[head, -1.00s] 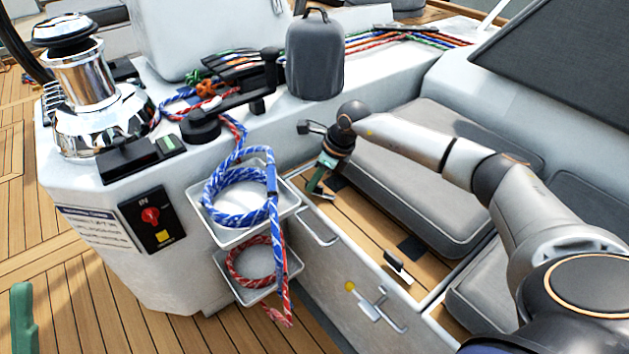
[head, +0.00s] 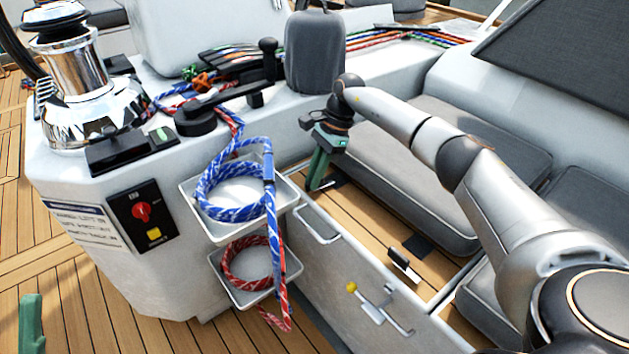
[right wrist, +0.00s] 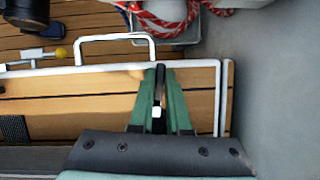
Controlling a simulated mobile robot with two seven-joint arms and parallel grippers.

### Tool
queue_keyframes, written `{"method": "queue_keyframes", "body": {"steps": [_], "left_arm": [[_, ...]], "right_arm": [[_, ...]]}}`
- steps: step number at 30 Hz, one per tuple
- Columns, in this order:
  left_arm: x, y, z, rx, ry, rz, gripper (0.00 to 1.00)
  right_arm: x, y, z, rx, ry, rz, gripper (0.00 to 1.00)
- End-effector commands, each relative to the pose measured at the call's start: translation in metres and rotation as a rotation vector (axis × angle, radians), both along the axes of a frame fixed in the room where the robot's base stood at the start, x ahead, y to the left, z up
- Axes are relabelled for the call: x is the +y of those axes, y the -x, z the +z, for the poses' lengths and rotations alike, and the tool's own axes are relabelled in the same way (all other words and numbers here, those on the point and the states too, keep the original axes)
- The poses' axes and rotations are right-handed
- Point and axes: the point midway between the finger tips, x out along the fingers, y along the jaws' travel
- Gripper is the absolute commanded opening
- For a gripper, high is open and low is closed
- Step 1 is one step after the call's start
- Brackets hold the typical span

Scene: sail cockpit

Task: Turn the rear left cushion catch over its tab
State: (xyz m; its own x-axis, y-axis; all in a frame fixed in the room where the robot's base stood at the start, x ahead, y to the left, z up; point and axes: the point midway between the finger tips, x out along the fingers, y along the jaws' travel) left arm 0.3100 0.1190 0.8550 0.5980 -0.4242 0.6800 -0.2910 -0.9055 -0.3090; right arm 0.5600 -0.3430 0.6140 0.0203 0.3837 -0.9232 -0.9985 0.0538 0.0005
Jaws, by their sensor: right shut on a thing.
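My right gripper (head: 319,172) points down at the far end of the wooden seat ledge, beside the far grey cushion (head: 410,190). In the right wrist view its green fingers (right wrist: 161,90) are shut on the dark lever of the cushion catch (right wrist: 159,84), which has a small white part. The fingers hide most of this catch. A dark patch (head: 338,181) lies on the ledge by the gripper, perhaps the tab; I cannot tell how the lever lies over it. Only a green part of my left gripper (head: 31,325) shows at the lower left.
A second catch (head: 404,262) with a black lever sits nearer on the ledge. A white rail handle (head: 318,224), a yellow-knobbed latch (head: 372,310) and rope trays (head: 240,235) are close by. A grey covered box (head: 315,55) stands behind the gripper.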

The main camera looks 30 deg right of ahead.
Motion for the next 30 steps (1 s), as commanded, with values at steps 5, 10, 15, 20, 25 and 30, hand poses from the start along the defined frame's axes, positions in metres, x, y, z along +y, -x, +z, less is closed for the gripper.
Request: {"method": "queue_keyframes", "body": {"steps": [5, 10, 15, 20, 25, 30], "left_arm": [[-0.0014, 0.0, -0.0099, 0.0, -0.009, 0.002, 0.41], [-0.0016, -0.0005, -0.0128, 0.001, -0.008, 0.006, 0.41], [-0.0013, -0.001, -0.0132, 0.003, -0.003, 0.009, 0.41], [-0.0011, -0.0011, -0.0128, 0.003, -0.001, 0.01, 0.41], [-0.0012, -0.0011, -0.0129, 0.004, 0.0, 0.011, 0.41], [-0.0012, -0.0012, -0.013, 0.004, -0.001, 0.01, 0.41]], "right_arm": [[-0.0004, -0.0005, -0.0016, -0.001, 0.003, 0.083, 0.0], [-0.0008, -0.0003, -0.001, 0.0, 0.004, 0.128, 0.0], [-0.0008, -0.0001, -0.0005, 0.0, 0.004, 0.147, 0.0], [-0.001, 0.0002, -0.0004, 0.001, 0.004, 0.15, 0.0], [-0.0011, 0.0002, -0.0005, 0.0, 0.005, 0.149, 0.0], [-0.001, 0.0002, -0.0005, 0.0, 0.004, 0.148, 0.3]]}}
